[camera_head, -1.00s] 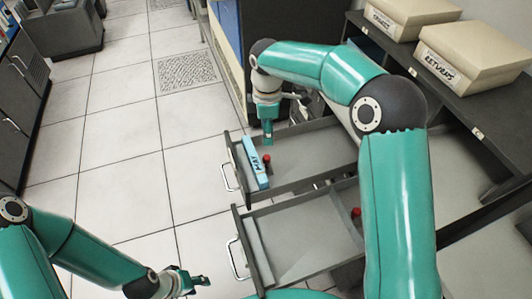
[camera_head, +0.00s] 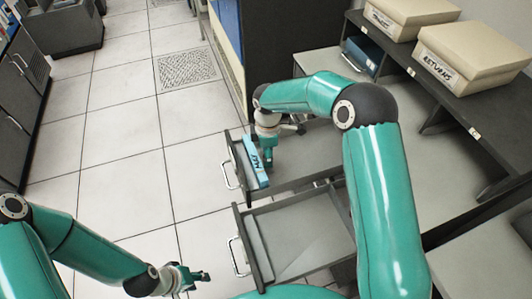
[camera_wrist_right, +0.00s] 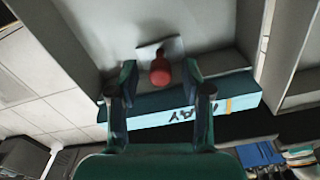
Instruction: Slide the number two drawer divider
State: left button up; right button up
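Two grey drawers stand open, a far one (camera_head: 315,150) and a near one (camera_head: 300,235); no drawer number is readable. My right gripper (camera_head: 267,163) is down in the far drawer beside a blue lettered card block (camera_head: 255,163). In the right wrist view my right gripper (camera_wrist_right: 162,85) is open, its fingers on either side of a red knob (camera_wrist_right: 160,70), with gaps showing. A small pale plate (camera_wrist_right: 150,48) is behind the knob; the rest of the divider is unclear. My left gripper (camera_head: 200,276) hangs left of the near drawer; its opening is unclear.
Labelled beige boxes (camera_head: 470,60) stand on the dark counter (camera_head: 420,80) at the right. The drawers' handles (camera_head: 230,175) face the open tiled floor (camera_head: 120,150) at the left. My right arm crosses above the drawers.

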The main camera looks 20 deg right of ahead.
grip_shut()
jog(key=d, duration=0.9)
jog(key=d+b, duration=0.1)
jog(key=d, duration=0.3)
jog(key=shift+w+d+r, duration=0.1)
jog(key=shift+w+d, duration=0.1)
jog(key=shift+w, duration=0.05)
jog(key=shift+o, duration=0.5)
grip_release()
